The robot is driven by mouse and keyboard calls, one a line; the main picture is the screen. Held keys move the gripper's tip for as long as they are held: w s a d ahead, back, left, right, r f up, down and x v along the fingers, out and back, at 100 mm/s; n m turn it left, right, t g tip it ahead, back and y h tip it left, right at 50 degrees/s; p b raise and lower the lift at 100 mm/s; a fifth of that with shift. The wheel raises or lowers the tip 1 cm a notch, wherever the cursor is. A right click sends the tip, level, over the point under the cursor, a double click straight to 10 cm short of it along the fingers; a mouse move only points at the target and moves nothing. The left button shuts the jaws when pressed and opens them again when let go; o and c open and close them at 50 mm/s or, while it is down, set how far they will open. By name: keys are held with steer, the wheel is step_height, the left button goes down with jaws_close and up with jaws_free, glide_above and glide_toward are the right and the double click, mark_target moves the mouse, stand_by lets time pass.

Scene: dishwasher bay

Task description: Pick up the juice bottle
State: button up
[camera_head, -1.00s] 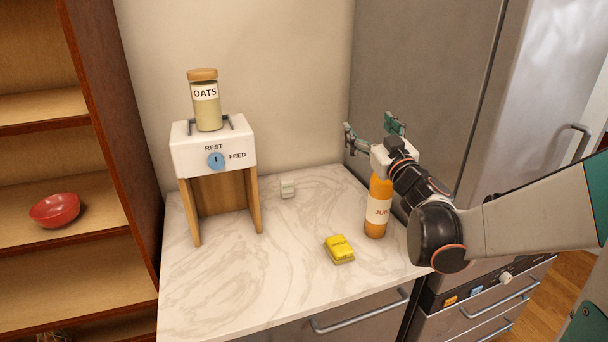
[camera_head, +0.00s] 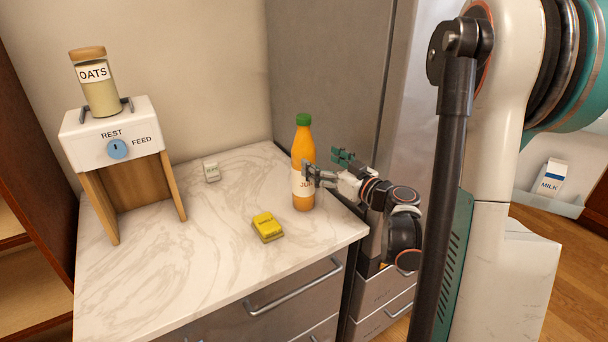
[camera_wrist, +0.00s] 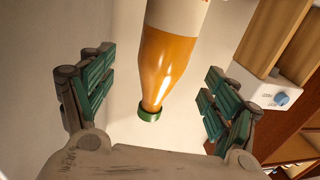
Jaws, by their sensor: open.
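The juice bottle (camera_head: 302,165) is orange with a green cap and a white label. It stands upright near the right edge of the marble counter in the head view. My gripper (camera_head: 327,165) is at its right side at label height, with one finger in front of the bottle. In the wrist view the bottle (camera_wrist: 165,62) shows upside down between the open fingers of my gripper (camera_wrist: 158,92), with gaps on both sides. I cannot tell from the head view whether a finger touches it.
An oats jar (camera_head: 96,85) sits on a feeder stand (camera_head: 112,130) at left. A tall grey metal panel (camera_head: 325,75) rises behind the bottle. A milk carton (camera_head: 550,177) is at far right.

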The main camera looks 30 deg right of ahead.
mark_target(312, 157)
steer(key=shift+w+a, duration=0.2)
steer(key=shift+w, duration=0.9)
steer(key=w+b, duration=0.1)
steer(key=w, duration=0.1)
steer(key=w+a, duration=0.1)
steer(key=w, duration=0.1)
steer(key=shift+a+r+b, duration=0.1)
steer(key=shift+a+b, duration=0.05)
steer(key=shift+b, duration=0.25)
steer(key=shift+w, duration=0.45)
steer(key=shift+r, duration=0.1)
jaws_close()
